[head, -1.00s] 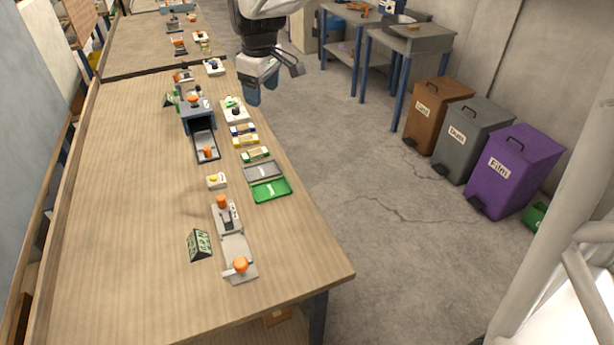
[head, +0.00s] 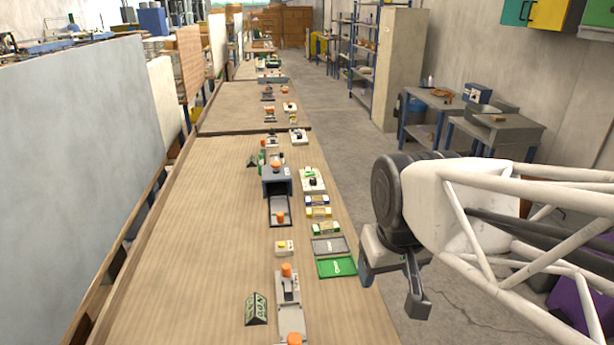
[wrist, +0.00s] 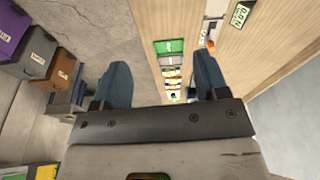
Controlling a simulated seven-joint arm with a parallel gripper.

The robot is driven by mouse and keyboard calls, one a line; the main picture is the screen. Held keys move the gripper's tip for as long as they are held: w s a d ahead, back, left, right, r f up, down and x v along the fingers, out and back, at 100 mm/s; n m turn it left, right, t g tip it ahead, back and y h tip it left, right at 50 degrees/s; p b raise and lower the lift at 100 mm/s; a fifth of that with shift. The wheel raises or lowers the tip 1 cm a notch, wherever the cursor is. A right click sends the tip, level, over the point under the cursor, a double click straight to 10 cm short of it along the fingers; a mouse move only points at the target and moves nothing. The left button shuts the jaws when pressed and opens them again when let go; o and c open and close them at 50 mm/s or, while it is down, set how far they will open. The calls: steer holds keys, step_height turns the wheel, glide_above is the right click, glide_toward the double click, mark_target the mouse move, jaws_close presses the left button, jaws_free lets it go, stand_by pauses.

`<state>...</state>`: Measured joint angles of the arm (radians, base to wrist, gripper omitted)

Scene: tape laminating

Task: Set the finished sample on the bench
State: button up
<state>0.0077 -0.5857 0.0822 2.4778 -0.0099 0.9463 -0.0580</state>
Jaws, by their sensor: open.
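My gripper (head: 392,288) hangs over the floor just right of the long wooden bench (head: 205,260), beside the green tray. It is open, and nothing shows between its blue fingers in the wrist view (wrist: 162,75). On the bench's right edge lie a green tray (head: 337,267) and a grey tray (head: 329,246); the green tray also shows in the wrist view (wrist: 169,46). I cannot pick out a finished sample among the small items on the bench.
A blue-grey machine (head: 277,181) with an orange knob stands on the bench, with a small white button box (head: 285,247) nearer. The bench's left side is clear.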

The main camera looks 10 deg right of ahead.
steer(key=s, duration=0.1)
steer(key=s+f, duration=0.1)
steer(key=s, duration=0.1)
steer(key=shift+f+m, duration=0.15)
steer(key=shift+m, duration=0.25)
